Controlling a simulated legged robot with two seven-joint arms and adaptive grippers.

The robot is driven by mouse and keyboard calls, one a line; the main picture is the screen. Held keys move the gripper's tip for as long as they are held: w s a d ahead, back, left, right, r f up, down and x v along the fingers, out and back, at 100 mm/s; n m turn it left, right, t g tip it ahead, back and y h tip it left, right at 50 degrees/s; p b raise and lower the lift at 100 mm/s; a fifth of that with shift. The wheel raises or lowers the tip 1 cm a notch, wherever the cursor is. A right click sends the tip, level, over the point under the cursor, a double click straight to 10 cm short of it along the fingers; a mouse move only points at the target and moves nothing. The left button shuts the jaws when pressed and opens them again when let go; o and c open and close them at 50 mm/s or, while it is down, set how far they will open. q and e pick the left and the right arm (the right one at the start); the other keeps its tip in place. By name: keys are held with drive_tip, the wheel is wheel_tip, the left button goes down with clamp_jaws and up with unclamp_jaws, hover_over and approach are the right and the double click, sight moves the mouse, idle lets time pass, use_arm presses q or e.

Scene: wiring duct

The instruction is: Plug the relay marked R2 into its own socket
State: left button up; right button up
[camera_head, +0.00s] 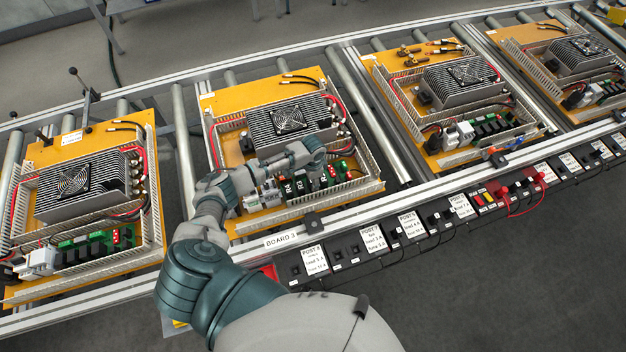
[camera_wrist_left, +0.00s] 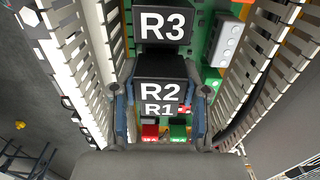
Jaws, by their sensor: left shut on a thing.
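The relay marked R2 (camera_wrist_left: 160,92) is a black block with a white label. In the wrist view it sits between the two fingers of my left gripper (camera_wrist_left: 161,105), which is shut on it. My left gripper also shows in the head view (camera_head: 316,160), over the relay row of board 3. The relay R3 (camera_wrist_left: 163,23) stands just beyond it, and the relay R1 (camera_wrist_left: 160,109) shows partly behind R2's near edge. The underside of R2 and its socket are hidden, so I cannot tell whether it is seated. My right gripper is not in view.
Slotted white duct walls (camera_wrist_left: 233,75) rise close on both sides of the fingers. A finned heatsink with a fan (camera_head: 288,119) stands behind the relays. Similar boards lie along the roller conveyor, and a front rail carries labelled posts (camera_head: 314,260).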

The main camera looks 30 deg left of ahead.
use_arm(q)
drive_tip(key=shift+f, duration=0.75)
idle(0.5)
drive_tip(key=shift+r+p, duration=0.1)
drive_tip(key=shift+p, duration=0.3)
idle(0.9)
drive_tip(key=shift+f, duration=0.3)
idle(0.4)
drive_tip(key=o, duration=0.9)
drive_tip(key=shift+o, duration=0.2)
drive_tip(key=shift+f, duration=0.1)
drive_tip(key=shift+r+p, duration=2.6)
drive_tip(key=shift+p, duration=0.05)
